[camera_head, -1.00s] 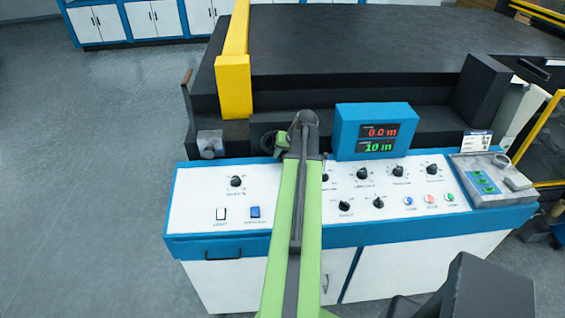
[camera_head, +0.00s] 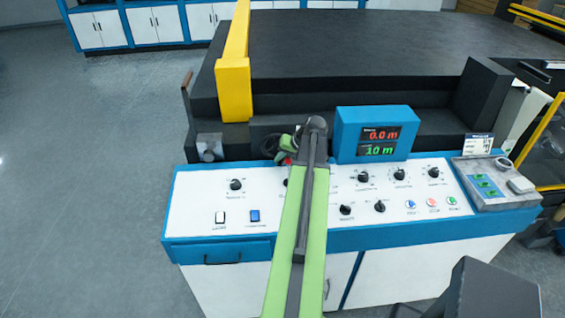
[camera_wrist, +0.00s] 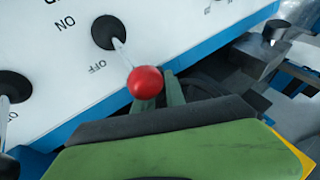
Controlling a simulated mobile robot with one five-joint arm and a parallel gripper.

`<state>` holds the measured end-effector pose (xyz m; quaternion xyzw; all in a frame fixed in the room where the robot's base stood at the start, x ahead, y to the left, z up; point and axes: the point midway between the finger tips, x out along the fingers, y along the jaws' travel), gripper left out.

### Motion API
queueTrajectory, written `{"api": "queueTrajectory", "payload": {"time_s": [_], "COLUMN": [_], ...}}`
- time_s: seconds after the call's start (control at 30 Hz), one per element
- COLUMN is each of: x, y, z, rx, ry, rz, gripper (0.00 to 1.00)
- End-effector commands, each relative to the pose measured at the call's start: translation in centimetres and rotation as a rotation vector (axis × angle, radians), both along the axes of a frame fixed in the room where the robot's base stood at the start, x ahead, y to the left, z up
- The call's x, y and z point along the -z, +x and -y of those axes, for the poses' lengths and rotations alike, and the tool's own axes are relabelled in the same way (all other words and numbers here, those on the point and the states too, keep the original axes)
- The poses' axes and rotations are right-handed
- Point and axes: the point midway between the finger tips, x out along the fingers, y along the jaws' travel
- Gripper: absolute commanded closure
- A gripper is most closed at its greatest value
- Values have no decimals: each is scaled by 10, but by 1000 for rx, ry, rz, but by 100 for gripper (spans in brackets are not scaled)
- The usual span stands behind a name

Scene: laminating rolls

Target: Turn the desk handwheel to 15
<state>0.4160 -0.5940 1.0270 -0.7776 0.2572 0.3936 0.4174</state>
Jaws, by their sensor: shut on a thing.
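My gripper (camera_head: 277,150) is at the back edge of the control desk (camera_head: 195,205), left of the blue display box. In the wrist view its fingers (camera_wrist: 159,90) are shut on a red ball (camera_wrist: 145,82), with the white panel just beyond. A bit of red also shows beside my arm's end in the head view. I cannot make out a handwheel rim; my arm covers that part of the desk. The display (camera_head: 376,134) reads 0.0 m in red and 10 m in green.
Several more black knobs and coloured buttons sit on the panel. A yellow post (camera_head: 233,90) and the dark machine bed (camera_head: 370,45) rise behind the desk.

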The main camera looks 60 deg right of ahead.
Motion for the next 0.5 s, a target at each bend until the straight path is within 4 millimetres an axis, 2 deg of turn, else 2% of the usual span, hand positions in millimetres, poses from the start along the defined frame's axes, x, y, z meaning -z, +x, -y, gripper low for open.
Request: {"api": "queueTrajectory", "payload": {"time_s": [0.03,0.2,0.43,0.47,0.5], "x": [9,5,3,3,3], "y": [0,2,2,2,2], "z": [1,-2,-2,-2,-2], "rx": [2,-1,-2,-2,-2], "ry": [24,72,73,73,73], "rz": [34,102,102,102,102], "gripper": [100,100,100,83,78]}}
